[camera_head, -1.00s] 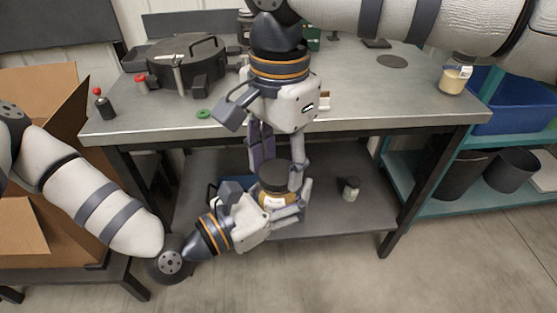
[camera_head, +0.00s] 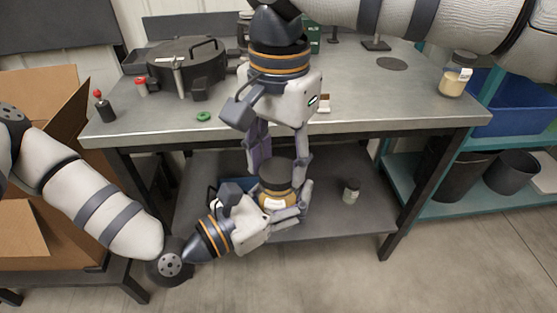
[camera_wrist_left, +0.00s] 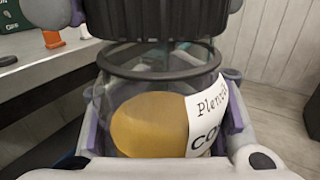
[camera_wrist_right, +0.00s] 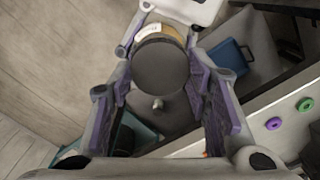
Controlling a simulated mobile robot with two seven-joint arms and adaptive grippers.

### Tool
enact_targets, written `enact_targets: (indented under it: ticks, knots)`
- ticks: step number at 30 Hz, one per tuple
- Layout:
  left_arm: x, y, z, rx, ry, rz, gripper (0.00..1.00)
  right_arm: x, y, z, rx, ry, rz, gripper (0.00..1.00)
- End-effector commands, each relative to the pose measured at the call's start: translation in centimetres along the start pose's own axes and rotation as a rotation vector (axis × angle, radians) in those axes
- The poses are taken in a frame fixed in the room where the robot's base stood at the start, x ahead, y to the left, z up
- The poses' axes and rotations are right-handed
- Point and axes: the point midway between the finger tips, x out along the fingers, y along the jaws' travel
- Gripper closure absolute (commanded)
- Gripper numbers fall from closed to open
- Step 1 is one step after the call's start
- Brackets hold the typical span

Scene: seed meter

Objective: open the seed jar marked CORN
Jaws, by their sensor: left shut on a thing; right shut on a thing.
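The CORN jar (camera_head: 277,203) is clear, with yellow contents and a white label; in the left wrist view its glass body (camera_wrist_left: 100,105) stands upright, its label partly cut off. My left gripper (camera_head: 291,207) is shut around its body, in front of the table. The black ridged lid (camera_head: 277,173) is above the jar's rim, with a narrow gap showing in the left wrist view (camera_wrist_left: 150,22). My right gripper (camera_head: 279,167) comes down from above and is shut on the lid, whose flat top faces the right wrist camera (camera_wrist_right: 160,66).
On the table (camera_head: 370,105) are a black round device (camera_head: 188,70), a red-tipped bottle (camera_head: 104,106), a green ring (camera_head: 204,116) and a cream-filled jar (camera_head: 453,84). A small jar (camera_head: 351,190) stands on the lower shelf (camera_head: 345,225). A cardboard box (camera_head: 35,150) is at left.

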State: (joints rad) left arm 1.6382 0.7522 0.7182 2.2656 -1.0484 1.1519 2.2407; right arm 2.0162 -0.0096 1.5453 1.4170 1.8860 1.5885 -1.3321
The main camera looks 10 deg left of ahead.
Motion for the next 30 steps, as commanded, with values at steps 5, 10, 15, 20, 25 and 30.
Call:
enact_targets:
  ticks: [5,10,15,20,25,30]
  knots:
    - [-0.2,-0.4,-0.4,0.001,0.011,-0.010,1.00,-1.0,-0.2,-0.2,0.005,0.007,-0.013,0.89]
    - [-0.1,-0.2,-0.3,0.001,0.009,-0.006,1.00,-1.5,-0.1,-0.1,0.003,0.004,-0.009,0.89]
    - [-0.1,-0.1,-0.2,0.001,0.007,-0.003,1.00,-1.5,-0.1,0.0,0.002,0.002,-0.006,0.89]
    - [-0.1,-0.1,-0.2,0.001,0.006,-0.002,1.00,-1.6,-0.1,0.0,0.001,0.002,-0.005,0.89]
    - [-0.1,0.0,-0.2,0.001,0.005,-0.001,1.00,-3.6,-0.1,0.0,0.001,0.003,-0.006,0.89]
    - [-0.1,0.0,-0.1,0.001,0.004,-0.001,1.00,-5.5,0.0,0.1,0.002,0.001,-0.004,0.89]
